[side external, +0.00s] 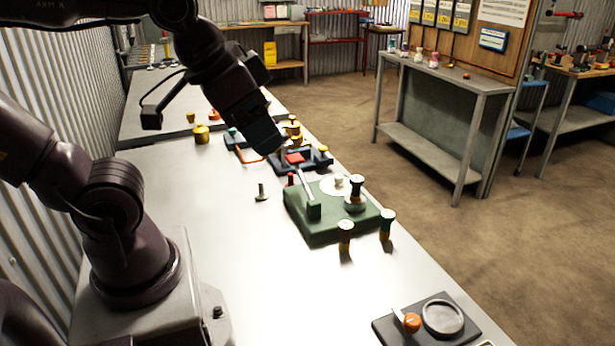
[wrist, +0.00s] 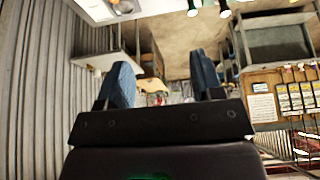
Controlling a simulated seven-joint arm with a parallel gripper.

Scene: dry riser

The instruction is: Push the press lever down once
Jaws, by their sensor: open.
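The press (side external: 330,225) is a green base on the bench in the side external view, with a dark green block near its front edge. The lever (side external: 304,183) is a thin pale bar that slants up from this block towards the back. It ends in a red pad (side external: 295,158) that stands raised. My gripper (side external: 266,138) points down, a little left of and above the red pad, and appears apart from it. In the wrist view its two blue fingers (wrist: 162,80) are spread with nothing held between them. I cannot make out the lever clearly there.
Black and gold knobs (side external: 345,236) stand around the press. Dark blue fixtures (side external: 318,162) lie behind it. A yellow knob (side external: 201,134) stands at the back left, and a black plate (side external: 428,325) with an orange knob lies at the front right. The bench left of the press is mostly clear.

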